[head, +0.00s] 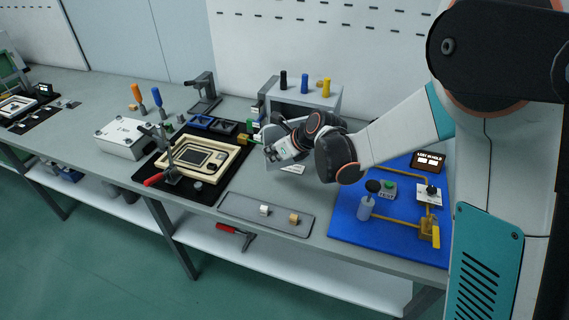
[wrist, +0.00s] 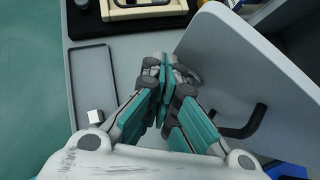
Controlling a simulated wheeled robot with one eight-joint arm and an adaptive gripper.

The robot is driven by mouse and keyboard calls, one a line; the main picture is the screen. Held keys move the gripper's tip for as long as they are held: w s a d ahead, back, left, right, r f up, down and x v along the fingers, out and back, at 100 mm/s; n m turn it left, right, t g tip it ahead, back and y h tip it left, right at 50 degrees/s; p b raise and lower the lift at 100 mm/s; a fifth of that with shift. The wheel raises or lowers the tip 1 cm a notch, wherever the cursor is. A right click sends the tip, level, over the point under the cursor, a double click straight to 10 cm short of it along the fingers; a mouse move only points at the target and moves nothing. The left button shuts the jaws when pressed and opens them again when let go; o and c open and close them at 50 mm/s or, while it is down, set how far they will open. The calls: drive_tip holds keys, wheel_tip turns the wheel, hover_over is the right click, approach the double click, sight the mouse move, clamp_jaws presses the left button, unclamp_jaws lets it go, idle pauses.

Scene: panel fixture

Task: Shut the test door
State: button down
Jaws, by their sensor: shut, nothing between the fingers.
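The test door (wrist: 235,65) is a light grey panel that stands open from a grey box. It has a dark bar handle (wrist: 245,125). In the head view, the grey box (head: 305,98) stands behind my gripper, and my arm hides much of the door and the opening. My gripper (wrist: 168,60) is shut and empty. Its fingertips are close to the left side of the door panel; I cannot tell whether they touch it. The gripper also shows in the head view (head: 270,154), low over the bench in front of the box.
A grey tray (head: 240,208) with two small blocks lies at the bench front. A black mat with a beige fixture (head: 222,149) is to the left. A blue board (head: 345,233) with a yellow valve is to the right. Three coloured handles (head: 304,84) stand on the box.

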drive_tip(key=w+a, duration=0.2)
drive_tip(key=w, duration=0.4)
drive_tip(key=w+a, duration=0.2)
drive_tip(key=w, duration=0.5)
drive_tip(key=shift+w+a+p, duration=0.15)
drive_tip(key=shift+a+p, duration=0.1)
drive_tip(key=shift+p, duration=0.05)
